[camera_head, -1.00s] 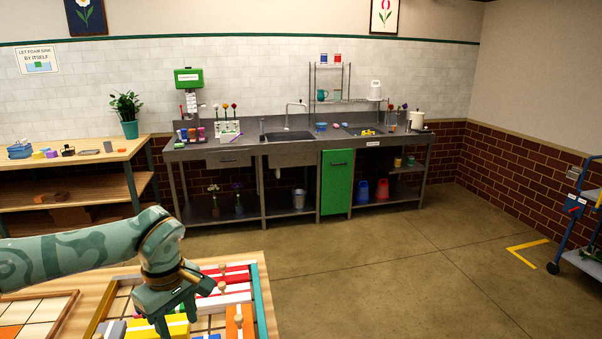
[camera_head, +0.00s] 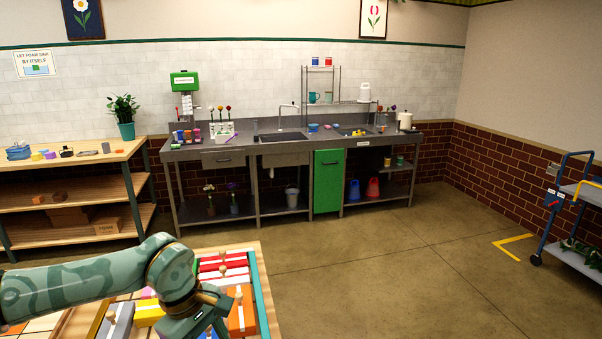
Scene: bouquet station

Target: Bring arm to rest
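My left arm comes in from the left, low over the near wooden table (camera_head: 262,270). My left gripper (camera_head: 208,326) points down at the lower edge of the picture, above the colourful blocks. Its fingertips are dark and partly cut off, so I cannot tell whether it is open or shut, and I see nothing clearly held in it. My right arm and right gripper are not in view.
Red and white blocks (camera_head: 225,268), an orange block (camera_head: 240,312) and a grey block (camera_head: 117,322) lie by the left gripper. A sink counter (camera_head: 225,157) stands at the back, a wooden shelf (camera_head: 75,186) at left, a blue cart (camera_head: 578,262) at right. The middle floor is clear.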

